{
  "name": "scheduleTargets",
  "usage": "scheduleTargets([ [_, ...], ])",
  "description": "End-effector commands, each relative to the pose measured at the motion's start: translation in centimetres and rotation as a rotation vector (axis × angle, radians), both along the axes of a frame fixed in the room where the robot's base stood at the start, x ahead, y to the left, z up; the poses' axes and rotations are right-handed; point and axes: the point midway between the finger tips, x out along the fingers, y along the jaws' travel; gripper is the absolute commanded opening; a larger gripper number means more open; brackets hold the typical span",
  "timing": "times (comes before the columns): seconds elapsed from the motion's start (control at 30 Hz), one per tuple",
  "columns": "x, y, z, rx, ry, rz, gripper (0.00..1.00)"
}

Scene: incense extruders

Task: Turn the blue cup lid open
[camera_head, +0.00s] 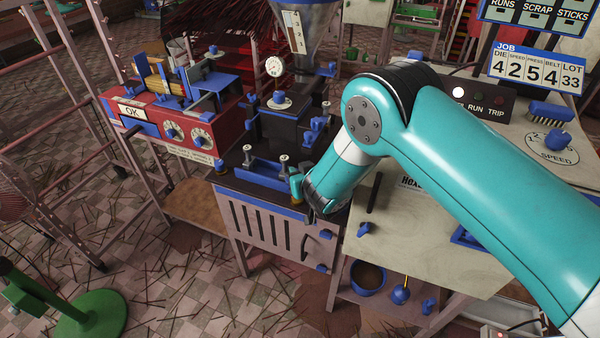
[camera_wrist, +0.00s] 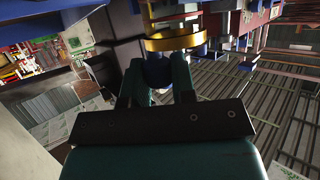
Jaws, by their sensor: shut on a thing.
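My gripper (camera_head: 299,186) is at the front right corner of the dark extruder bench in the head view. In the wrist view its two dark teal fingers (camera_wrist: 157,88) are closed around a small blue piece, which I take to be the blue cup lid (camera_wrist: 156,70). The lid shows only partly between the fingers, just below a brass ring (camera_wrist: 178,42). The fingers and wrist hide most of the cup, so I cannot tell how far the lid is turned. A bit of brass (camera_head: 297,201) shows under the fingertips in the head view.
The black extruder (camera_head: 287,128) with its hopper (camera_head: 308,25) stands behind my gripper. A blue bar with two posts (camera_head: 262,172) is close to its left. A pale cabinet (camera_head: 440,230) stands to the right, and a red machine (camera_head: 180,120) to the left.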

Motion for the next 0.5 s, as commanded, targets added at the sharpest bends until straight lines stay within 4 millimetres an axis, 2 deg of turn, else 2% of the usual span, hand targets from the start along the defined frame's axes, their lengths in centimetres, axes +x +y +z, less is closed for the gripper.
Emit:
scheduleTargets([
  [0.27, -0.09, 0.18, -0.43, -0.001, -0.002, -0.062, 0.01],
  [0.5, -0.07, 0.24, -0.71, 0.002, -0.004, -0.217, 0.01],
])
